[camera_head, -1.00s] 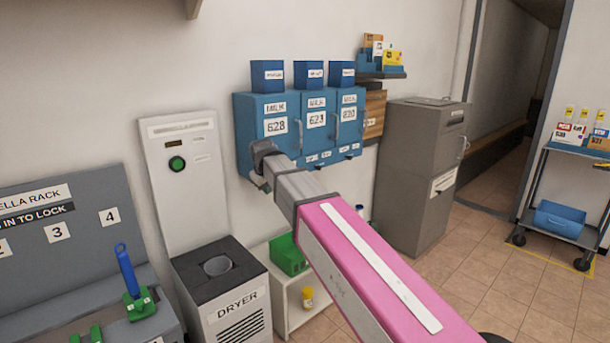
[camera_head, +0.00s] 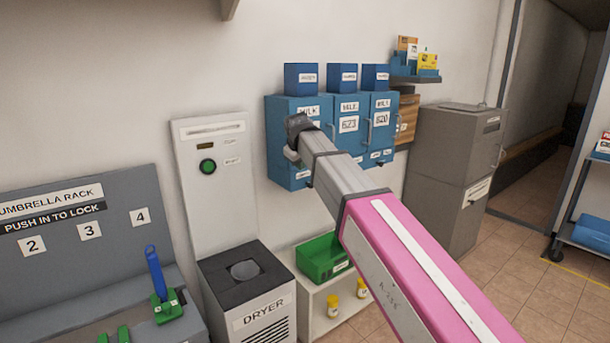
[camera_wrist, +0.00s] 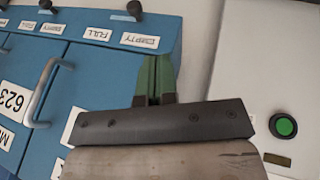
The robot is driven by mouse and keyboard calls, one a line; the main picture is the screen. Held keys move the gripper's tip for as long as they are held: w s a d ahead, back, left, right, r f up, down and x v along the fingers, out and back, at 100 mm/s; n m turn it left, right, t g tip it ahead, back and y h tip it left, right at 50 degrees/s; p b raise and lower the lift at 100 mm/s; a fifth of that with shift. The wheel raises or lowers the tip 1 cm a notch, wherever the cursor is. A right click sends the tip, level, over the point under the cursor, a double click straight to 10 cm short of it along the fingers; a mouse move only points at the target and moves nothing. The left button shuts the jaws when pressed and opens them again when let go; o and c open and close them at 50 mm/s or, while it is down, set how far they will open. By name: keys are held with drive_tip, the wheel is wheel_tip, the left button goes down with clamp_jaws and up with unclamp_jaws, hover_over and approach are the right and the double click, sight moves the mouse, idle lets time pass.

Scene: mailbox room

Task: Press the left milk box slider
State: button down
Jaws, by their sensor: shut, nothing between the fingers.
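The left milk box (camera_head: 278,135) is the leftmost of three blue wall boxes in the head view; my arm hides most of its front, including its number and slider. In the wrist view, turned upside down, its blue front (camera_wrist: 92,72) carries "FULL" and "EMPTY" labels near one edge. A dark knob, apparently its slider (camera_wrist: 134,9), sits beyond these labels at the top of the picture. My gripper (camera_wrist: 155,60) has green fingers, shut and empty, pointing toward that edge. The fingertips appear short of the knob; whether they touch the box is unclear.
The middle milk box (camera_head: 349,107) and right milk box (camera_head: 382,105) have protruding handles. A white panel with a green button (camera_head: 207,167) stands left, above the dryer (camera_head: 249,310). A shelf with a green bin (camera_head: 322,258) is below the boxes, and a grey cabinet (camera_head: 455,165) is right.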

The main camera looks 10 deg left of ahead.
sight(307, 182)
drive_tip(key=x, duration=1)
drive_tip(key=shift+r, duration=0.1)
drive_tip(key=shift+w+d+f, duration=0.2)
drive_tip(key=shift+w+d, duration=0.1)
drive_tip(key=shift+w, duration=0.2)
drive_tip(key=shift+w+d+f, duration=0.2)
drive_tip(key=shift+w+d, duration=0.1)
drive_tip(key=shift+w, duration=0.15)
drive_tip(key=shift+w+d+f, duration=0.35)
drive_tip(key=shift+w, duration=0.1)
drive_tip(key=w+d, duration=0.4)
drive_tip(key=w, duration=0.1)
drive_tip(key=shift+d, duration=0.15)
drive_tip(key=shift+r, duration=0.1)
